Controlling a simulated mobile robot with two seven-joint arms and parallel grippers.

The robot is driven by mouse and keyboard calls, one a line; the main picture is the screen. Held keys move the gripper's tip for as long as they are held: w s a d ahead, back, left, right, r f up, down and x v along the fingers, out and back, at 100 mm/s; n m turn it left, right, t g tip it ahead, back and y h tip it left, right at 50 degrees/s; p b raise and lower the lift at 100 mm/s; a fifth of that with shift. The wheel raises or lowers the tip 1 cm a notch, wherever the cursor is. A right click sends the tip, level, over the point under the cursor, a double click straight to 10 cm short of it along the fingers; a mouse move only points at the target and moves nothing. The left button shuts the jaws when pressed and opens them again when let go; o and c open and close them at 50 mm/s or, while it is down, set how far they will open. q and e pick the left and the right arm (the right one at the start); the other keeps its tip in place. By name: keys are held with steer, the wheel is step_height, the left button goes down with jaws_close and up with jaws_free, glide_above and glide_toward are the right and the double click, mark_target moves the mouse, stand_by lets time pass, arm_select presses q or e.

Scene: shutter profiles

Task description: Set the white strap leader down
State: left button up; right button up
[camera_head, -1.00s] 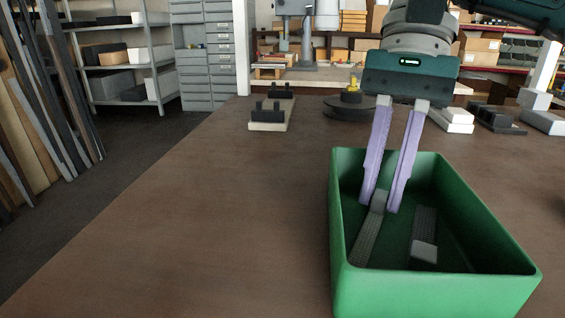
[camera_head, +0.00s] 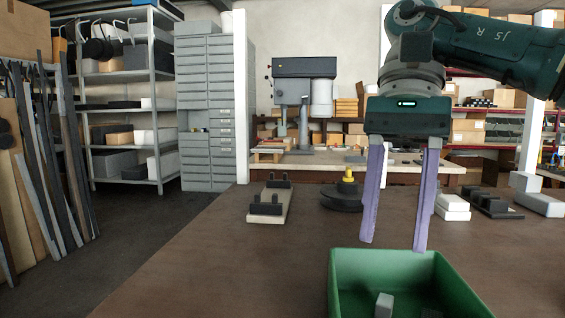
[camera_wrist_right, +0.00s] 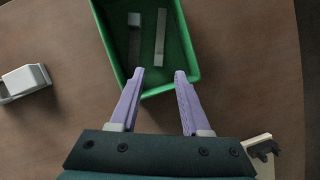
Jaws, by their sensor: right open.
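My right gripper (camera_head: 393,245) is open and empty, its two lilac fingers pointing down above the green bin (camera_head: 345,285). In the right wrist view the fingers (camera_wrist_right: 158,75) are apart over the bin's near wall. A pale grey strip (camera_wrist_right: 161,35), perhaps the white strap leader, lies in the bin, clear of the fingers. Its raised pale end (camera_head: 384,303) shows in the head view. A second, darker strip with a pale block (camera_wrist_right: 134,20) lies beside it. My left gripper is not in view.
Behind the bin stand a cream block with black brackets (camera_head: 268,205), a dark round base with a yellow top (camera_head: 346,190), white boxes (camera_head: 453,207) and dark blocks (camera_head: 490,203). The brown table (camera_head: 220,260) left of the bin is clear.

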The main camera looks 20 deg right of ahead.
steer(key=p+v, duration=0.1)
steer(key=v, duration=0.4)
steer(key=shift+w+d+r+p, duration=0.1)
steer(key=shift+r+p, duration=0.2)
steer(key=shift+r, duration=0.1)
